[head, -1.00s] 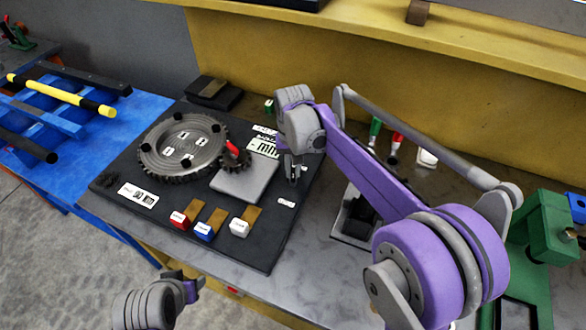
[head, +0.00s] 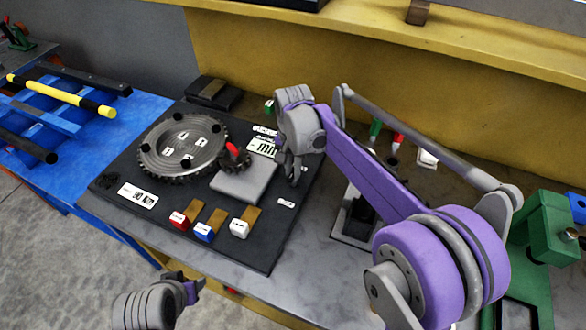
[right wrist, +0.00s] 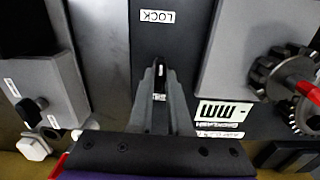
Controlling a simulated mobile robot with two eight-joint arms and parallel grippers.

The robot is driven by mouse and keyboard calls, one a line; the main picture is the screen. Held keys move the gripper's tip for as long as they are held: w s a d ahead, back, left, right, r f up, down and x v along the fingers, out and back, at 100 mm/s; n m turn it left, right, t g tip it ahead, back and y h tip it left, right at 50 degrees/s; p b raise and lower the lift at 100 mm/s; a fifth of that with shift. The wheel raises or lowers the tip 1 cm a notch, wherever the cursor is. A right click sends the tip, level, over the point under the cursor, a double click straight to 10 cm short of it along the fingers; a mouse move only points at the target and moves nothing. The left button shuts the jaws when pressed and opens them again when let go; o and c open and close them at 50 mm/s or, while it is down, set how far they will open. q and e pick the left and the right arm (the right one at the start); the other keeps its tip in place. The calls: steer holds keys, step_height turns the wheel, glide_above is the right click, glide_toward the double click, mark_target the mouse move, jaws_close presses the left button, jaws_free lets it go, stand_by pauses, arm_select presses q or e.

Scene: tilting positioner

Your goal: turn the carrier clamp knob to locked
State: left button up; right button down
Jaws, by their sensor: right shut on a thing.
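My right gripper (head: 291,176) points down at the right part of the black base board (head: 255,243), just behind a small white label. In the right wrist view its two fingers (right wrist: 160,88) are close together around a small dark piece with a white mark, which I take to be the carrier clamp knob. The fingers hide most of it, so its angle cannot be read. The white LOCK label (right wrist: 157,16) lies beyond the fingertips. My left gripper (head: 188,287) is at the bottom edge in the head view, away from the board; its jaws are unclear.
A large toothed disc (head: 183,147) sits on the board, with a small dark gear with a red handle (head: 233,149) and a grey block (head: 245,181) beside it. Red, blue and white tabs line the front. A green fixture (head: 543,229) stands at right.

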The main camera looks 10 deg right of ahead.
steer(key=c, duration=0.9)
jaws_free()
steer(key=shift+o, duration=0.2)
steer(key=shift+r, duration=0.15)
step_height(320, 180, up, 11)
steer(key=shift+f+p, duration=0.2)
steer(key=shift+p, duration=0.15)
